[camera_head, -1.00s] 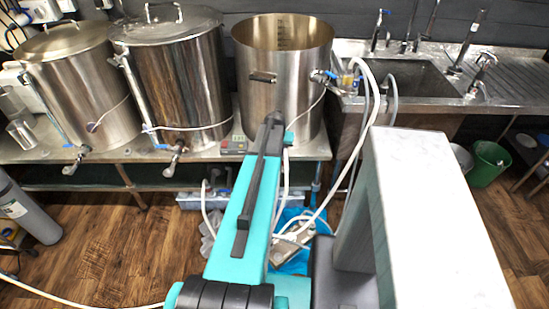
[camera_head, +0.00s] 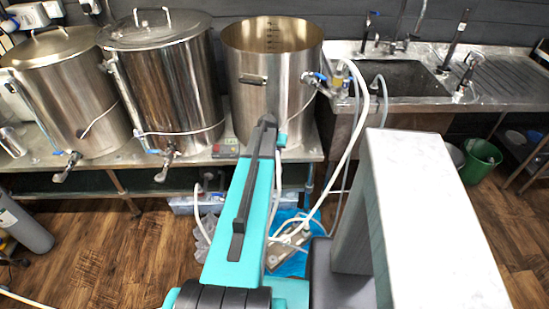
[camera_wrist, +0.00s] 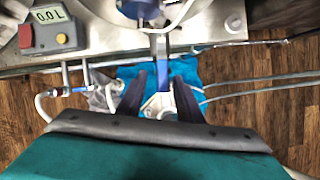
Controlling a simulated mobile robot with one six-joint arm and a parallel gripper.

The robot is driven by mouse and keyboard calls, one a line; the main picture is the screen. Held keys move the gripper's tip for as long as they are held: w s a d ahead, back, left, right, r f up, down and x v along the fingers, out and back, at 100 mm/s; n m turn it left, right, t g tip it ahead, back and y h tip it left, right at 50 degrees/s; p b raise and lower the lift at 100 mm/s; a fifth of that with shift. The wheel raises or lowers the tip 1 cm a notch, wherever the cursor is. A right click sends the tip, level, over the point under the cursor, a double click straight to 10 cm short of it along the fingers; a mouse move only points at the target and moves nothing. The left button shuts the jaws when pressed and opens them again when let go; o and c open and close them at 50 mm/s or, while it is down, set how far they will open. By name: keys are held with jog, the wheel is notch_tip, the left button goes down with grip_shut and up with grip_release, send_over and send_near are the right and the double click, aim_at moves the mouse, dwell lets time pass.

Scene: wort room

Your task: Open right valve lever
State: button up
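In the wrist view, a narrow blue lever (camera_wrist: 161,74) hangs down from the metal fittings below the right pot. Its lower end lies between the two dark fingers of my gripper (camera_wrist: 160,80). The fingers stand apart with gaps on both sides of the lever, so my gripper is open. In the head view, the right pot (camera_head: 285,80) is tall, steel and open-topped. My arm hides its lower front and the fittings there, and my gripper is not seen in that view.
Two lidded pots (camera_head: 165,80) (camera_head: 70,90) stand to the left, each with a front tap. A control box (camera_head: 225,148) sits on the steel bench (camera_head: 100,172). White hoses (camera_head: 345,160) hang right of the pot. A sink (camera_head: 395,80) and green bucket (camera_head: 482,160) are further right.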

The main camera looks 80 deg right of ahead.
jog(key=b+v, duration=0.2)
jog(key=v, duration=1.1)
jog(key=shift+s+r, duration=0.2)
jog(key=shift+r, duration=0.2)
